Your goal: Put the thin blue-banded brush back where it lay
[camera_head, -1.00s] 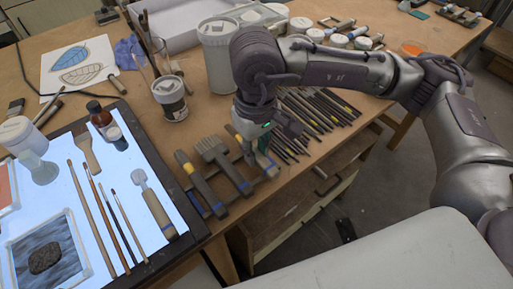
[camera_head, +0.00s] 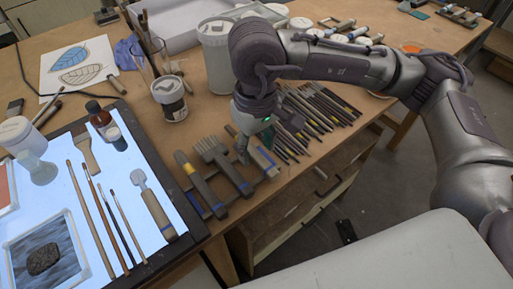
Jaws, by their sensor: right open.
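The thin blue-banded brush (camera_head: 264,162) lies on the wooden table at the right end of a short row of brushes, its blue band towards the table's front edge. Its far end is partly hidden by my right gripper. My right gripper (camera_head: 254,146) is open, pointing down, just over the far part of this brush. I cannot tell whether a finger still touches it. Left of it lie a comb-like wide brush (camera_head: 226,163) and a brush with yellow and blue bands (camera_head: 199,184). My left gripper is not in view.
A lit glass panel (camera_head: 176,196) with brushes and jars fills the left. Many thin dark tools (camera_head: 310,118) lie right of my gripper. A white tub (camera_head: 216,62) and a jar (camera_head: 171,99) stand behind. An open drawer (camera_head: 290,222) is below the table edge.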

